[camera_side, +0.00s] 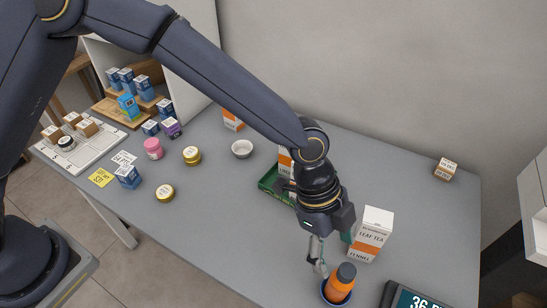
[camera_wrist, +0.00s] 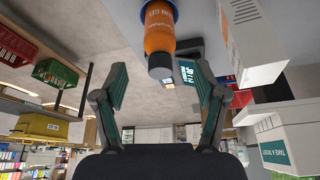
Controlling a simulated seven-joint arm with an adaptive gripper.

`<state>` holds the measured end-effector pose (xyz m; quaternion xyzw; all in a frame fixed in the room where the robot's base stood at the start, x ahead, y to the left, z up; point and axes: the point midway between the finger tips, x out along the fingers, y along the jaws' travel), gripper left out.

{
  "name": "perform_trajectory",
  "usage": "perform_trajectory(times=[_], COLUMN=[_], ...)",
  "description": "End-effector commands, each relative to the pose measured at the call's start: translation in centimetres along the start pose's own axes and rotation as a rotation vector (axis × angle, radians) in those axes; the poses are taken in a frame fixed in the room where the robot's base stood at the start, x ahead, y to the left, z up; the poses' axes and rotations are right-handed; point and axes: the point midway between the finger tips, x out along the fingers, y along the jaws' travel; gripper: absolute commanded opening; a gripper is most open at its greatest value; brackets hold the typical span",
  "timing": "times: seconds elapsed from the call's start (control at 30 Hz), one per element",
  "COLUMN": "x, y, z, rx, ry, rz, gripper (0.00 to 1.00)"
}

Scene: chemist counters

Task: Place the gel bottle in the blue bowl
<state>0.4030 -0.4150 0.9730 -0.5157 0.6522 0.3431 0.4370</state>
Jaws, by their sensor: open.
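The gel bottle, which I take to be the orange one with a dark cap (camera_side: 341,283), stands in the blue bowl (camera_side: 324,294) near the front edge of the table. In the wrist view the bottle (camera_wrist: 160,38) is at the top centre, cap toward me, with part of the blue bowl (camera_wrist: 172,4) behind it. My gripper (camera_side: 332,254) is open and empty, just above and behind the bottle in the side view. In the wrist view its fingers (camera_wrist: 161,85) are wide apart, with the bottle beyond their tips and clear of them.
A white and orange leaf tea box (camera_side: 372,234) stands close to the right of my gripper. A dark display device (camera_side: 412,297) lies right of the bowl. The table's right rear is mostly clear.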

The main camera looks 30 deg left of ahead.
Motion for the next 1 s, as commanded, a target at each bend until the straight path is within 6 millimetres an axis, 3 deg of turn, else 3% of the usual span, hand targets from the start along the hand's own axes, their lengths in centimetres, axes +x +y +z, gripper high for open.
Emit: perform_trajectory(times=[0.27, 0.37, 0.53, 0.7, 0.8, 0.9, 1.0], x=[-3.9, -7.6, -18.2, -27.6, -30.9, -32.4, -32.7], y=[-0.3, -0.9, 0.0, 5.5, 10.0, 14.0, 16.7], z=[0.8, 3.3, 11.6, 19.8, 23.4, 25.8, 27.1], rx=[-0.026, -0.119, -0.469, -0.919, -1.176, -1.385, -1.53], ry=[-0.015, -0.062, -0.164, -0.17, -0.121, -0.051, 0.014], rz=[-0.021, -0.086, -0.289, -0.512, -0.621, -0.698, -0.744], gripper=[0.71, 0.71, 0.71, 0.71, 0.71, 0.71, 0.71])
